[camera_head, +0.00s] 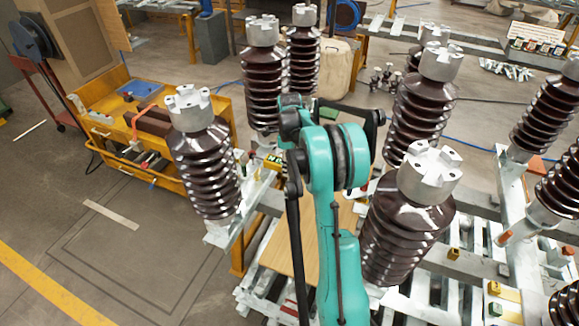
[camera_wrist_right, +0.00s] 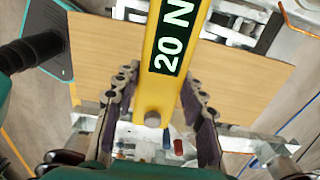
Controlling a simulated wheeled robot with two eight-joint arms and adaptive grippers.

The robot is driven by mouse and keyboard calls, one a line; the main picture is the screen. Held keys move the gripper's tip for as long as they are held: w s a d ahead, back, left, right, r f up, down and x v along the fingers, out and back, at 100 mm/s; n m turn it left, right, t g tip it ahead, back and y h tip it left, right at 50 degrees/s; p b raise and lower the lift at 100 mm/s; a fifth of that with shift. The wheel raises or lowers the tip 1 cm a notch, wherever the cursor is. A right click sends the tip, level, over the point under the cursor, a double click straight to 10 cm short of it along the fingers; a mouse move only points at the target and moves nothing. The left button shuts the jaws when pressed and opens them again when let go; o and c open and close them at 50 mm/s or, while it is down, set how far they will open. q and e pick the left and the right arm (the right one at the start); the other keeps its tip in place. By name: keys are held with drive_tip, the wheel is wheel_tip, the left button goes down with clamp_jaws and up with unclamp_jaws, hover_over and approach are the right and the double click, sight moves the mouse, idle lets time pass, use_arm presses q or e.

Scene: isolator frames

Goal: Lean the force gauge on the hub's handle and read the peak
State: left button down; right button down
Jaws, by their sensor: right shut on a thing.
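The force gauge (camera_wrist_right: 152,95) is a yellow bar with a dark green "20 N" label in the right wrist view. My right gripper (camera_wrist_right: 158,85) is shut on it, with a dark jointed finger on each side. The bar's rounded end, with a grey knob, points to the bottom of that view. My teal arm fills the middle of the head view, and I cannot make out its gripper there. I cannot identify the hub, its handle or the gauge's reading in either view. My left gripper is not in view.
A wooden board (camera_wrist_right: 95,70) lies below the gauge. Brown ribbed insulators with metal caps (camera_head: 205,165) (camera_head: 405,225) stand on both sides of my arm. A yellow cart (camera_head: 160,100) stands at left. The floor at lower left is mostly clear.

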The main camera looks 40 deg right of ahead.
drive_tip(key=shift+r+p, duration=1.8)
drive_tip(key=shift+r, duration=1.35)
drive_tip(key=shift+f, duration=0.1)
